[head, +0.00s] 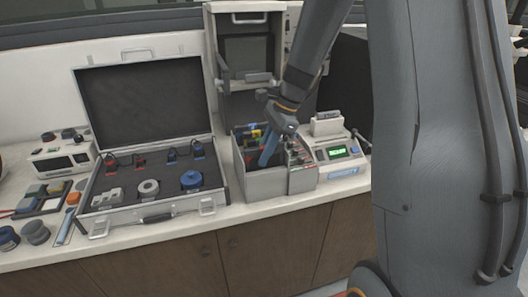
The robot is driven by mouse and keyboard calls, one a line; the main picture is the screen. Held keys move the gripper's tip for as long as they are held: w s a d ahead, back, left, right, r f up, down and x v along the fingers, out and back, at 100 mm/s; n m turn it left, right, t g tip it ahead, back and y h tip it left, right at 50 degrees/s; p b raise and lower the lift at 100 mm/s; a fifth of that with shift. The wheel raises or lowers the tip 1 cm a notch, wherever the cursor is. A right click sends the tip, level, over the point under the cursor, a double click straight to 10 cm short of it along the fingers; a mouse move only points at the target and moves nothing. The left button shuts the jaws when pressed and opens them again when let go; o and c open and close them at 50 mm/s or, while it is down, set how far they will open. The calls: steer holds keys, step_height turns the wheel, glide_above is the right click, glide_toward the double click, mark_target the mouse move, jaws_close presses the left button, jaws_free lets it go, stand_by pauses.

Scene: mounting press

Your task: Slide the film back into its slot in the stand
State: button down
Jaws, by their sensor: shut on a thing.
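My gripper (280,122) is above a grey open-topped box on the counter, pointing down, and is shut on a blue strip that looks like the film (268,151). The film hangs tilted below the jaws, its lower end over or inside the box; I cannot tell which. The stand is hard to make out. A narrow rack with several small coloured pieces (300,155), at the right side of the box, may be it. My gripper and wrist hide part of that area, and no single slot can be made out.
The grey box (263,186) holds several coloured items. Right of it is a device with a green display (339,152). A tall grey cabinet frame (246,50) stands behind. The counter's front edge is close.

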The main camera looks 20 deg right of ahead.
steer(key=c, duration=1.7)
jaws_free()
steer(key=shift+b+v, duration=0.95)
steer(key=shift+v, duration=3)
